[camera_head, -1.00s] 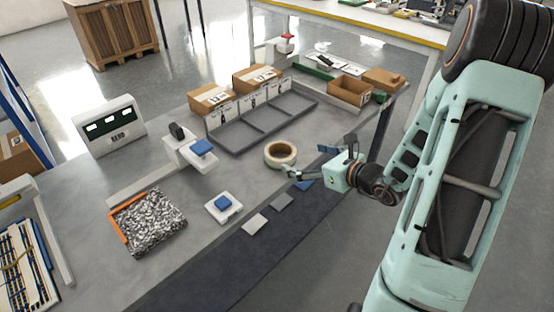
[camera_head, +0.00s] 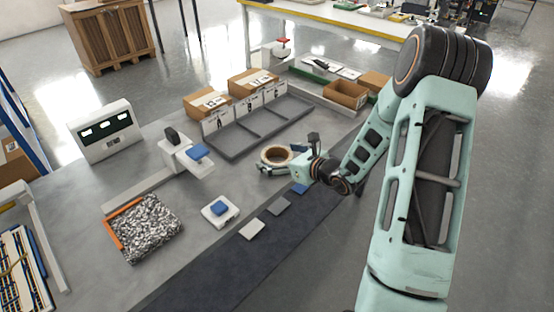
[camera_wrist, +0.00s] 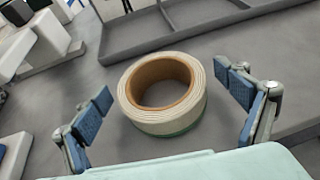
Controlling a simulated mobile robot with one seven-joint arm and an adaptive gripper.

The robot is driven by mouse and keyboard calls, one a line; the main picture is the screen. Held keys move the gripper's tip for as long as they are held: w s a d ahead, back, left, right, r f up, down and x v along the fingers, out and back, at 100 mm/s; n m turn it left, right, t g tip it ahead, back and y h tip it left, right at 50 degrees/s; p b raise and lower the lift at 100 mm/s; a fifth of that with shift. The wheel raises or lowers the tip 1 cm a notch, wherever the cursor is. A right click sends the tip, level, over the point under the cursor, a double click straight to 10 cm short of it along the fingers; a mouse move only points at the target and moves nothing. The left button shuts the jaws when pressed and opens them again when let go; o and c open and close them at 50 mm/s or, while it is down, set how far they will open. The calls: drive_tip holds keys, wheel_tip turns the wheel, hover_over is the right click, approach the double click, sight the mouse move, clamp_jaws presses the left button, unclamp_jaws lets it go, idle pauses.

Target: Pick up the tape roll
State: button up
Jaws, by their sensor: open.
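The tape roll (camera_head: 275,156) is a cream ring with a brown inner core, lying flat on the grey table. In the wrist view the tape roll (camera_wrist: 148,117) sits between my two blue-padded fingers, with a visible gap on each side. My gripper (camera_head: 287,160) is open and is at the roll in the head view, one finger along its near side. In the wrist view my gripper (camera_wrist: 168,107) holds nothing. Part of the roll's right side is hidden by the gripper in the head view.
A grey divided tray (camera_head: 232,147) stands just behind the roll, with cardboard boxes (camera_head: 207,103) behind it. A white device with a blue top (camera_head: 197,152) is to the left. A small white block with a blue pad (camera_head: 220,210) and flat squares (camera_head: 251,229) lie nearer.

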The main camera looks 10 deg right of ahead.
drive_tip(key=c, duration=1.4)
drive_tip(key=shift+r, duration=0.1)
